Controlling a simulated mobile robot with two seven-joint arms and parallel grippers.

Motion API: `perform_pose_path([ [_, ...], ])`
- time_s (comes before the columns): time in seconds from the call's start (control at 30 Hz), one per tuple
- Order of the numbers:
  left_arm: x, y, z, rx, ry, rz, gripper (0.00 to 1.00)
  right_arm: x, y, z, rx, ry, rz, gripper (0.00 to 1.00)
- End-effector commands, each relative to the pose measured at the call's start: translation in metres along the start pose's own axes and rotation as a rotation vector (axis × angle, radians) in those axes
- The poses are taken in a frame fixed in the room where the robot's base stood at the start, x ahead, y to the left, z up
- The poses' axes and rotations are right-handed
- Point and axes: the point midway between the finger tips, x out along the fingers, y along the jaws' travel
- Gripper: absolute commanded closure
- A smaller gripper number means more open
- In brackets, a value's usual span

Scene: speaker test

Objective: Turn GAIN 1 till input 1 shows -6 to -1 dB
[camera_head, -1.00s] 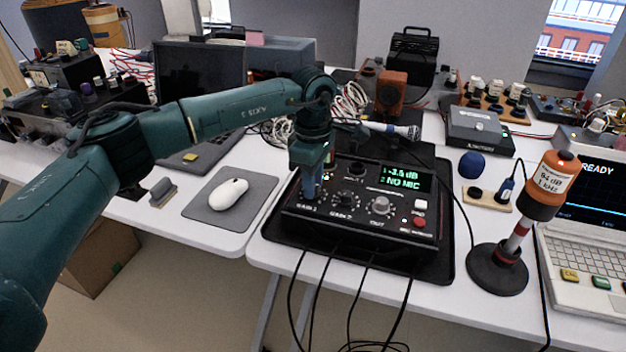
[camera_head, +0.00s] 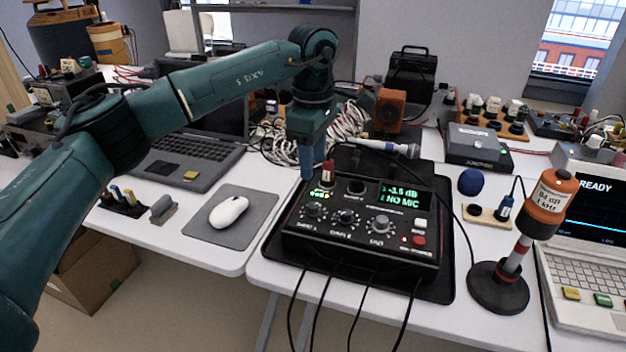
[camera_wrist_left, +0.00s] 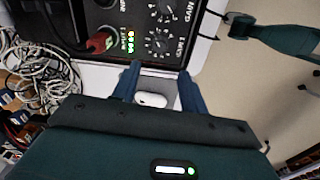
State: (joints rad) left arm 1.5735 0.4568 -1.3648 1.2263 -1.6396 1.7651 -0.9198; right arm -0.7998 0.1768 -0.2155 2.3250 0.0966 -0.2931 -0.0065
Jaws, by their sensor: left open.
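The black two-channel box (camera_head: 360,245) has a green display (camera_head: 402,196) that reads about -3.5 dB for input 1 and NO MIC for input 2. The GAIN 1 knob (camera_head: 313,211) is at the left of its front row; it also shows in the wrist view (camera_wrist_left: 157,43). A red plug (camera_head: 328,172) sits in the input 1 socket, with small lit green and orange lights beside it. My left gripper (camera_head: 308,178) is raised above the box's back left corner, clear of the knob. In the wrist view its blue fingers (camera_wrist_left: 159,70) are apart with nothing between them.
A white mouse (camera_head: 229,211) lies on a grey pad left of the box. An orange calibrator (camera_head: 550,195) on a stand is at the right. A microphone (camera_head: 385,147) lies behind the box. Black cables hang off the front edge.

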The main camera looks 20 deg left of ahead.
Motion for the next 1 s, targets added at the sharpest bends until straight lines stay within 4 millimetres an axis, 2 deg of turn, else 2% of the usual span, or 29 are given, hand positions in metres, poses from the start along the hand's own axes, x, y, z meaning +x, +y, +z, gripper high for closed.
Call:
perform_pose_path([
  [0.03,-0.011,0.0,0.0,0.0,0.0,0.003,0.57,0.0,0.0,-0.001,0.001,-0.001,-0.001,1.0],
  [0.1,-0.019,0.0,0.0,0.0,0.0,0.002,0.57,0.001,-0.001,-0.002,0.001,0.0,-0.002,1.0],
  [0.23,-0.03,0.0,0.0,-0.001,0.0,0.0,0.57,0.002,-0.001,-0.004,0.002,0.004,-0.002,1.0],
  [0.57,-0.032,0.0,0.0,0.0,0.0,0.0,0.57,0.004,-0.001,-0.005,0.004,0.008,-0.002,1.0],
  [0.67,-0.027,-0.001,0.005,0.005,-0.015,-0.006,0.57,0.002,-0.002,-0.002,0.005,-0.001,-0.004,1.0],
  [0.77,-0.007,-0.008,0.027,0.024,-0.094,-0.032,0.57,0.002,-0.002,-0.002,0.004,0.0,-0.004,1.0],
  [0.83,0.016,-0.018,0.057,0.04,-0.202,-0.067,0.57,0.002,-0.001,-0.002,0.004,0.0,-0.003,1.0],
  [0.9,0.041,-0.036,0.096,0.044,-0.356,-0.124,0.57,0.002,-0.001,-0.003,0.004,0.001,-0.003,1.0],
  [0.97,0.058,-0.057,0.134,0.03,-0.517,-0.189,0.57,0.002,-0.001,-0.003,0.004,0.001,-0.003,1.0],
  [1.0,0.065,-0.073,0.16,0.01,-0.634,-0.24,0.57,0.002,-0.001,-0.003,0.003,0.001,-0.003,1.0],
])
